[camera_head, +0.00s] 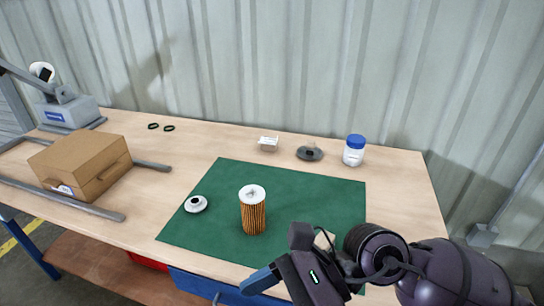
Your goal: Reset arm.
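My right gripper (263,279) hangs over the front edge of the green mat, in front of and to the right of the filter cartridge, apart from it. One blue finger shows; the other is not clearly visible, so I cannot tell whether it is open. My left gripper is out of view. The filter cartridge (253,214), orange and pleated with a white end cap on top, stands upright on the green mat (300,186). A small white round part with a dark centre (196,204) lies on the mat to the left of the cartridge.
A cardboard box (82,165) sits between grey rails on the left, before a grey machine (68,110). Two black rings (161,127), a small white item (268,144), a grey disc (310,153) and a blue-lidded white jar (354,150) stand along the back. The mat's right part is clear.

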